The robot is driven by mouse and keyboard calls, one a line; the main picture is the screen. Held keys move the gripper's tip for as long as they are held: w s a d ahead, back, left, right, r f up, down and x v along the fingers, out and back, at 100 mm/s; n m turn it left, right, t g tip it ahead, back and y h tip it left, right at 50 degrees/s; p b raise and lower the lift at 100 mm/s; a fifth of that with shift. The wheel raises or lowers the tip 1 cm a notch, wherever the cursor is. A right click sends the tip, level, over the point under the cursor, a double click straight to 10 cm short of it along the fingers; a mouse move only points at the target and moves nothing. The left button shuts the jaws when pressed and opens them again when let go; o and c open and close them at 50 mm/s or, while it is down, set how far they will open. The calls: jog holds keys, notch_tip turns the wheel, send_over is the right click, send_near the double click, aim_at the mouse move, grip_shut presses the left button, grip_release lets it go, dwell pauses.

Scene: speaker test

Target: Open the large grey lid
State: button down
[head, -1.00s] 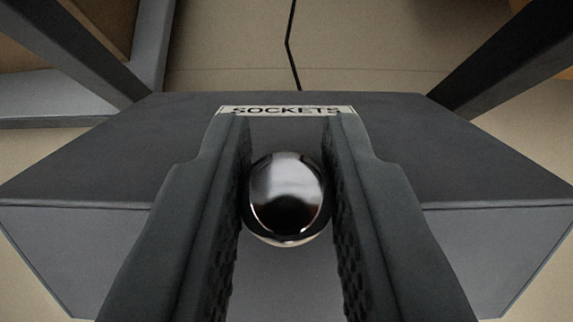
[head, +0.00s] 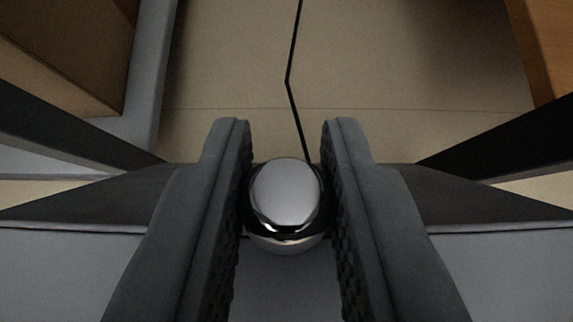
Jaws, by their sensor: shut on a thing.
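The large grey lid (head: 80,262) spans the lower part of the head view, its front face towards me and its dark top strongly foreshortened. A shiny round metal knob (head: 286,198) sits at the middle of the lid. My gripper (head: 286,140) is shut on the knob, with one textured finger pad on each side of it. The fingers hide parts of the lid. The label on the lid is not visible.
Dark bars (head: 75,125) slope to the lid from both sides. A grey frame with a brown panel (head: 65,55) is at the upper left. An orange-brown wooden piece (head: 552,45) is at the upper right. Beige floor (head: 400,60) with a thin black line lies beyond.

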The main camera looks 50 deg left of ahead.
jog(key=c, duration=1.3)
grip_release()
jog(key=v, duration=1.7)
jog(key=shift+s+d, duration=0.1)
jog(key=shift+d, duration=0.15)
